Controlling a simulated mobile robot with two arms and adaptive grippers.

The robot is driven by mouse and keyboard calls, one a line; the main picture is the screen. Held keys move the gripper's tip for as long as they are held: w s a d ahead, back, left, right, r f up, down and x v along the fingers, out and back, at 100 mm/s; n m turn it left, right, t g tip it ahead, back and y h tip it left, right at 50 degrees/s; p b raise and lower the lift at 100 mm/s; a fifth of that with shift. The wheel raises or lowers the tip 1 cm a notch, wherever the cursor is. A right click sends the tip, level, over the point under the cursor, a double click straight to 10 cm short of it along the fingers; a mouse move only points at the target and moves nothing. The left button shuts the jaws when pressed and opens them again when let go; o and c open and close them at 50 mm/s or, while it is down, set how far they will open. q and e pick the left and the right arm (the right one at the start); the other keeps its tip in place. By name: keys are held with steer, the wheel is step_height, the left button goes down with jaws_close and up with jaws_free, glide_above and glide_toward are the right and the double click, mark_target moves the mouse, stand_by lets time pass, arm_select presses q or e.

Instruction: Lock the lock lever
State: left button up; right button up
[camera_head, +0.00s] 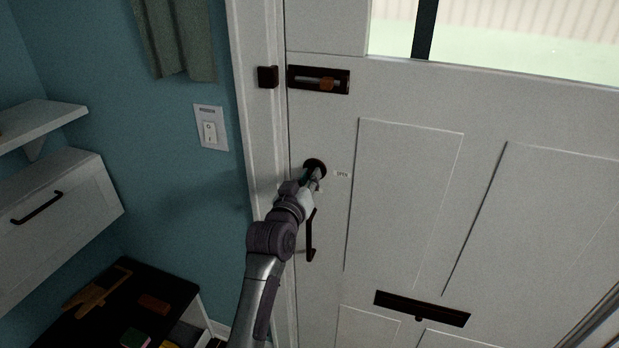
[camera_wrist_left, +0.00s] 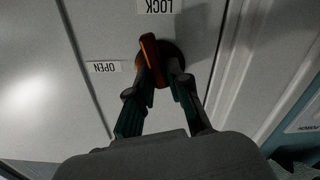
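The lock lever (camera_wrist_left: 148,55) is an orange bar on a round black base (camera_wrist_left: 172,60) on the white door. In the left wrist view it lies nearly in line with the LOCK label (camera_wrist_left: 158,6), and the OPEN label (camera_wrist_left: 104,67) is to its left. My left gripper (camera_wrist_left: 160,78) has its fingertips at the lever, one on each side. The fingertips are close together, but whether they clamp the lever is unclear. In the head view my left gripper (camera_head: 314,178) partly covers the black base (camera_head: 315,165). My right gripper is not in view.
A dark door handle (camera_head: 311,236) hangs just below my left gripper. A slide bolt (camera_head: 318,79) is higher on the door, and a mail slot (camera_head: 421,308) is lower. A light switch (camera_head: 210,131) and white shelf (camera_head: 40,125) are on the blue wall to the left.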

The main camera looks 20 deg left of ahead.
arm_select(q)
jaws_close()
steer(key=m+p, duration=0.1)
steer(key=m, duration=0.2)
steer(key=shift+p, duration=0.4)
steer(key=o, duration=0.7)
jaws_free()
steer(key=shift+o, duration=0.2)
steer(key=s, duration=1.2)
steer(key=shift+a, duration=0.2)
